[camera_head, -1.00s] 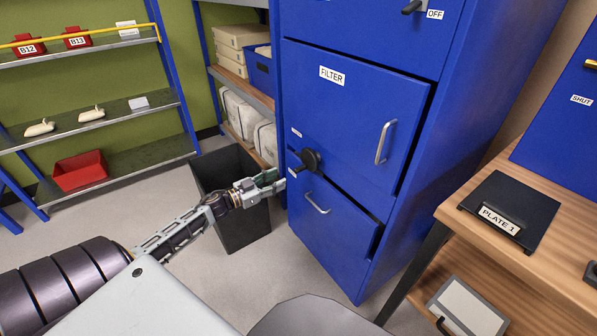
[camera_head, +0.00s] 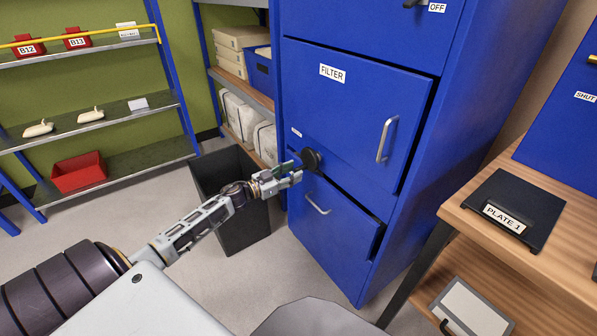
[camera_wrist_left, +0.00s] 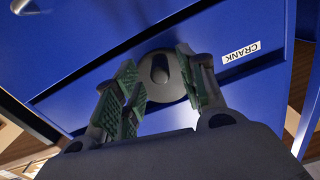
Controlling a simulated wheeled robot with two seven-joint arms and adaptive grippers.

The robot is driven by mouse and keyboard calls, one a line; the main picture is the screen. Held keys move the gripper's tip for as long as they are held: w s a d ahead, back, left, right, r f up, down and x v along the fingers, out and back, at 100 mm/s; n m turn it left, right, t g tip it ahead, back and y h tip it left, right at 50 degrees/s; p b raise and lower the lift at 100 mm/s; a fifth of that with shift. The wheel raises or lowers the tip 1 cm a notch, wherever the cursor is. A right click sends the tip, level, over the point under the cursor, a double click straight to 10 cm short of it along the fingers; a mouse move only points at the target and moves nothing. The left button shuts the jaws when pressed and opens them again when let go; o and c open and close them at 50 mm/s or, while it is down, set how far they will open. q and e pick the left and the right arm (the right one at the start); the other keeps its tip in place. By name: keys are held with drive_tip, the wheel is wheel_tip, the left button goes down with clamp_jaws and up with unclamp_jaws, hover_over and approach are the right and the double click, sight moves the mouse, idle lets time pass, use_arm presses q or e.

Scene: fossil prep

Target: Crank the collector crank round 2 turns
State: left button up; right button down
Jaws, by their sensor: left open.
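The collector crank (camera_head: 312,158) is a dark round hub with a knob on the front of the blue cabinet (camera_head: 350,120), below the filter door. In the left wrist view the crank (camera_wrist_left: 160,72) shows between the green-padded fingers, beside a white "CRANK" label (camera_wrist_left: 241,53). My left gripper (camera_head: 296,168) is at the crank, its fingertips overlapping the crank in the head view. In the left wrist view the left gripper (camera_wrist_left: 160,90) is open, one finger on each side of the crank knob. I cannot tell whether the fingers touch it. My right gripper is not in view.
A dark bin (camera_head: 243,235) stands on the floor under my left forearm. The filter door (camera_head: 350,95) with its handle is above the crank, and a drawer (camera_head: 330,225) with a handle is below. A wooden table (camera_head: 530,250) stands at the right.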

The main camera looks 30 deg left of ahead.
sight(304, 162)
use_arm(q)
drive_tip(key=shift+b+x, duration=0.35)
drive_tip(key=shift+x, duration=1.25)
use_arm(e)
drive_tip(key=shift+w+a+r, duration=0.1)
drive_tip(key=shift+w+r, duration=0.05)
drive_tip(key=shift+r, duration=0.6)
use_arm(q)
clamp_jaws()
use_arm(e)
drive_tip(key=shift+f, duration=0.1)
